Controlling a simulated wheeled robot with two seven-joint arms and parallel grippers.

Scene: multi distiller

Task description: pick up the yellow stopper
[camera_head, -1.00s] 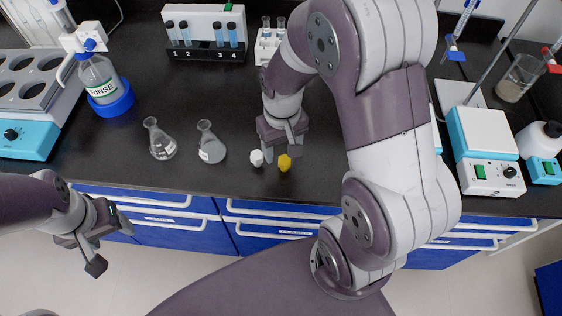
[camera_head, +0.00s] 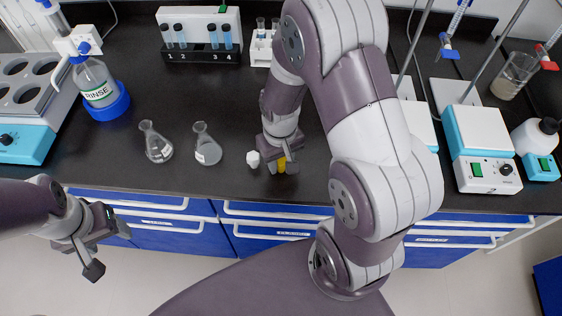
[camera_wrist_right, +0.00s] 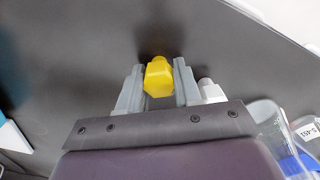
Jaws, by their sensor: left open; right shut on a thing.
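The yellow stopper (camera_head: 281,165) is near the front edge of the black bench, between the fingers of my right gripper (camera_head: 281,162). In the right wrist view the stopper (camera_wrist_right: 158,77) sits between the two grey fingertips of that gripper (camera_wrist_right: 159,82), which is shut on it. The fingers partly hide the stopper in the head view, and I cannot tell whether it is lifted off the bench. My left gripper (camera_head: 101,246) is open and empty in front of the bench, at the lower left.
A white stopper (camera_head: 253,159) stands close to the left of my right gripper. Two glass flasks, one (camera_head: 156,143) left of the other (camera_head: 206,146), stand further left. A rinse bottle (camera_head: 97,82) and tube rack (camera_head: 203,54) are behind. Stirrer plates (camera_head: 485,145) stand right.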

